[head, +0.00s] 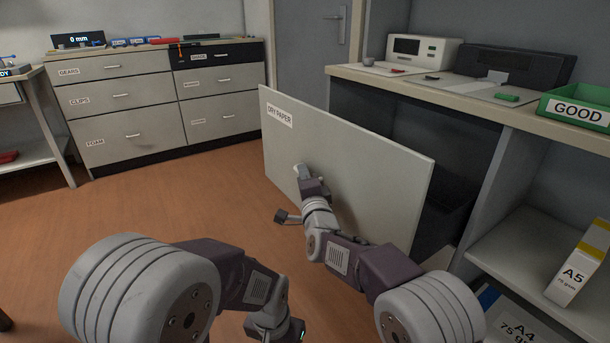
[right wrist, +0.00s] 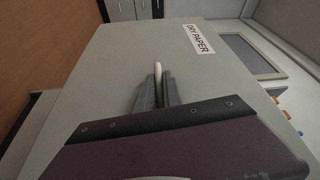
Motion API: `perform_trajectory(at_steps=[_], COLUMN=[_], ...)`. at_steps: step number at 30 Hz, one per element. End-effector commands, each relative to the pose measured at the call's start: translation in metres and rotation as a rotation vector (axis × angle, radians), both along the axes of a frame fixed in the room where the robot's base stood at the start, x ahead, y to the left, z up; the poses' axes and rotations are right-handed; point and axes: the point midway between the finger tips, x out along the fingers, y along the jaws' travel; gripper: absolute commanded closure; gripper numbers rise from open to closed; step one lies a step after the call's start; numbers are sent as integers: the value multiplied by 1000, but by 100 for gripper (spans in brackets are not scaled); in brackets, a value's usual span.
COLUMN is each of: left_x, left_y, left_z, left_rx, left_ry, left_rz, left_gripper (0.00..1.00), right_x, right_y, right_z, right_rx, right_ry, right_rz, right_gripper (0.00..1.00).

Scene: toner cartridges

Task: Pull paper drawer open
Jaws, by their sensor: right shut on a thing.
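The paper drawer (head: 370,160) is a large pale front panel with a DRY PAPER label (head: 279,115). It stands out from the dark cabinet under the counter, with a gap behind it. My right gripper (head: 298,172) is at the panel's front, shut on the drawer handle. In the right wrist view the light handle (right wrist: 157,70) shows between the two fingers (right wrist: 158,88), and the panel with its label (right wrist: 201,39) fills most of the view. My left arm comes in at the bottom left of the head view; its fingertips are out of frame.
The counter (head: 450,95) holds a white device (head: 425,50), a dark device (head: 515,65) and a green GOOD bin (head: 578,109). An A5 paper pack (head: 578,265) stands on the shelf at right. A labelled drawer cabinet (head: 160,100) stands at the back left. The brown floor between is clear.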

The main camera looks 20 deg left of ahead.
Motion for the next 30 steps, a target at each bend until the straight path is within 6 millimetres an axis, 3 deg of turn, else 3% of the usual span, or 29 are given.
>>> perform_trajectory(at_steps=[9,10,12,23,30], left_x=[0,0,0,0,0], left_y=[0,0,0,0,0], left_z=[0,0,0,1,13], left_rx=[0,0,0,0,0], left_ry=[0,0,0,0,0], left_rz=[0,0,0,0,0], left_gripper=[64,64,64,64,64], right_x=[0,0,0,-2,-26], right_y=[0,0,0,-1,-15], right_z=[-2,-2,-2,0,0], right_rx=[-3,-2,-2,0,-2], right_ry=[3,2,3,1,2], right_rz=[0,0,0,0,0], right_gripper=[100,84,68,68,68])
